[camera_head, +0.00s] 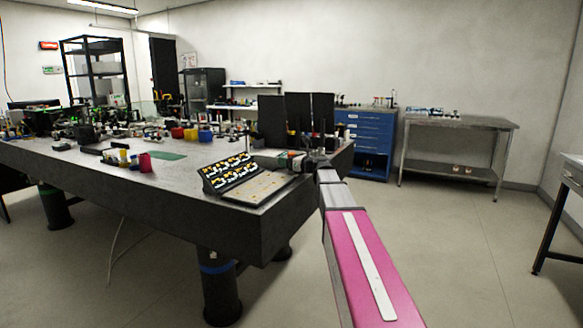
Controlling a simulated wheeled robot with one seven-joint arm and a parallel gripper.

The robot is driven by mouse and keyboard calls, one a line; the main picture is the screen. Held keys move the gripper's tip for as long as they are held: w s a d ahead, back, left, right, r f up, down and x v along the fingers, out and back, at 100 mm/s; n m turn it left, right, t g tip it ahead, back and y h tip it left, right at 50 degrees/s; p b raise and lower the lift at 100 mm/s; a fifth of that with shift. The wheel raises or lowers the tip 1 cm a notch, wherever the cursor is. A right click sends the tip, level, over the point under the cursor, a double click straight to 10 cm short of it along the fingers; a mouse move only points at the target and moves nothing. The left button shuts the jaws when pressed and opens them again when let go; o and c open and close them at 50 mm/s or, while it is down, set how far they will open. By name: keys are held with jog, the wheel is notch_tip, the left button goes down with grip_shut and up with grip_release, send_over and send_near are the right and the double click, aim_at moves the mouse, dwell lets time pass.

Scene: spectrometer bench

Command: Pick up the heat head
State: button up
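My pink and grey arm reaches in from the lower right to the right end of the dark optical bench (150,195). My gripper (297,163) is at the end of this arm, low over the bench, just behind a beige board (262,188). It is small and dark here, and its fingers cannot be made out, so I cannot tell whether it is open or holds anything. I cannot single out the heat head for sure; small parts around the gripper are too small to tell apart, and the wrist hides some of the bench.
A black case with yellow and white pieces (230,173) stands left of the board. Dark upright panels (297,113) stand behind the gripper. Red, yellow and blue containers (190,134) and a pink cup (145,162) are farther left. The floor to the right is clear.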

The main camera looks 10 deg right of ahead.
jog(key=c, duration=1)
jog(key=shift+r, duration=0.1)
